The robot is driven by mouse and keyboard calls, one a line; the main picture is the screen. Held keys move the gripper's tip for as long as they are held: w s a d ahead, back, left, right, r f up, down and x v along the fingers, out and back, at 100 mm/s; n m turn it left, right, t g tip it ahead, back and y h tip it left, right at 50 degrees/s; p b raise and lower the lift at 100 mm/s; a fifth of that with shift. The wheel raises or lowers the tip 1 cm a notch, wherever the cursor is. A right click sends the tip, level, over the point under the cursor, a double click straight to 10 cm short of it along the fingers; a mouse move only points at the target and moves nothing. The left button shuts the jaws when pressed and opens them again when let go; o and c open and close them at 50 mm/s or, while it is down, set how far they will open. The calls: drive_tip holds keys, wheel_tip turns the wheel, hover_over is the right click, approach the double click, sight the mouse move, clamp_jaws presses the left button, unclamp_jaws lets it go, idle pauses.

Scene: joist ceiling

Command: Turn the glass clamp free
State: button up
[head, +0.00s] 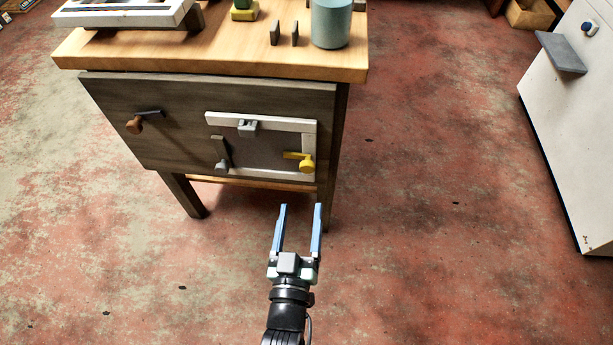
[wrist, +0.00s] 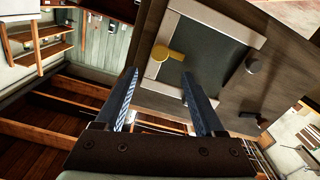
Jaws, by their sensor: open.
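A white frame (head: 215,118) around a dark pane is on the front of a dark wooden cabinet. A yellow clamp (head: 304,161) sits at its right side, with its arm pointing left over the pane. A grey clamp (head: 247,127) is at the top edge, and another grey clamp (head: 222,155) stands upright at the left. Which one is the glass clamp I cannot tell. My gripper (head: 300,207) is open and empty, below and in front of the frame. In the wrist view, the yellow clamp (wrist: 168,53) shows beyond the gap between my fingers (wrist: 159,73), apart from them.
A brown knob with a dark lever (head: 140,121) is on the cabinet front, left of the frame. The wooden top (head: 220,60) overhangs the front and bears a blue-grey cup (head: 331,22). A white cabinet (head: 570,110) stands at right. The red floor between is clear.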

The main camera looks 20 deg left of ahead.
sight(307, 170)
drive_tip(key=b+x, duration=0.3)
drive_tip(key=x, duration=0.5)
drive_tip(key=shift+w+f, duration=0.1)
drive_tip(key=shift+f, duration=0.1)
drive_tip(key=shift+w+a+r+b, duration=0.15)
drive_tip(key=shift+w+b, duration=0.2)
drive_tip(key=shift+w, duration=0.3)
drive_tip(key=shift+c, duration=0.2)
clamp_jaws()
